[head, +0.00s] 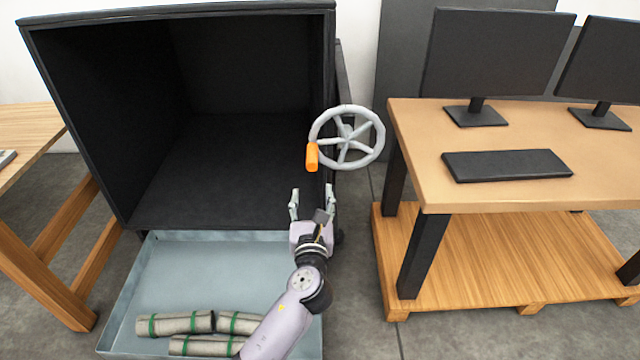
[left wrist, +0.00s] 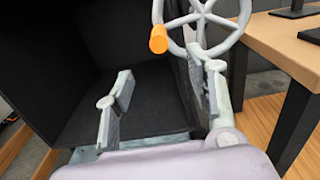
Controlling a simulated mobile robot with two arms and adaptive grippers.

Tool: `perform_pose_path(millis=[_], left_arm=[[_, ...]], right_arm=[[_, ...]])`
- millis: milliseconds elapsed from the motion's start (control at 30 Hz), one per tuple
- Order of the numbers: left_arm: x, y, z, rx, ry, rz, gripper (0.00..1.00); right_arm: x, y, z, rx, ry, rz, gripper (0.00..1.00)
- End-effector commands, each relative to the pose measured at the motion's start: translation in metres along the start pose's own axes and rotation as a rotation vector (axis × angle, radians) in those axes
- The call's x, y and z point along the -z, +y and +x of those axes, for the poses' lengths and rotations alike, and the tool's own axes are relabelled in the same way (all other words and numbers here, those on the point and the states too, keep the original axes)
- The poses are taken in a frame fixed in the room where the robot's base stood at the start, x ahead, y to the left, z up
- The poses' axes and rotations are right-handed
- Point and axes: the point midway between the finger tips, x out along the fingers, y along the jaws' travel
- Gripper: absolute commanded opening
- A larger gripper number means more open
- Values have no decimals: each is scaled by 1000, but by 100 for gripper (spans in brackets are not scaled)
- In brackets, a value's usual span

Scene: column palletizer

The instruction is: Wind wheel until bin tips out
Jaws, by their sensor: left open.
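A grey spoked wheel (head: 347,137) stands at the right side of a large black bin (head: 240,165). An orange handle (head: 312,157) sits on the wheel's lower left rim. The bin's open front faces me and its inside looks empty. A shallow grey tray (head: 190,265) lies below it with several rolled bundles (head: 174,324) with green bands. My left gripper (head: 312,200) is open and empty, below the handle and apart from it. In the left wrist view the handle (left wrist: 158,39) shows beyond and above the open fingers (left wrist: 160,92). My right gripper is not in view.
A wooden desk (head: 420,150) with two monitors (head: 497,52) and a keyboard (head: 507,165) stands to the right, over a wooden pallet (head: 500,265). Another wooden table (head: 30,130) stands at the left. A strip of floor is free between bin and desk.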

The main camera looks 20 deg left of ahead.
Motion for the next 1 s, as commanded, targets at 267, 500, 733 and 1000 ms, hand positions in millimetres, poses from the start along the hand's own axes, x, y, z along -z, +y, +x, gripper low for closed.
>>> perform_pose_path(millis=[267,500,733,1000], left_arm=[[1,0,24,-2,-2,1,50],[2,0,53,-1,-1,-1,50],[3,0,81,-2,0,-1,50],[1,0,113,0,0,0,50]], right_arm=[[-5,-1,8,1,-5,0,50],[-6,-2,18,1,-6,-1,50],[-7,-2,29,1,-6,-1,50],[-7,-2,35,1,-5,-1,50]])
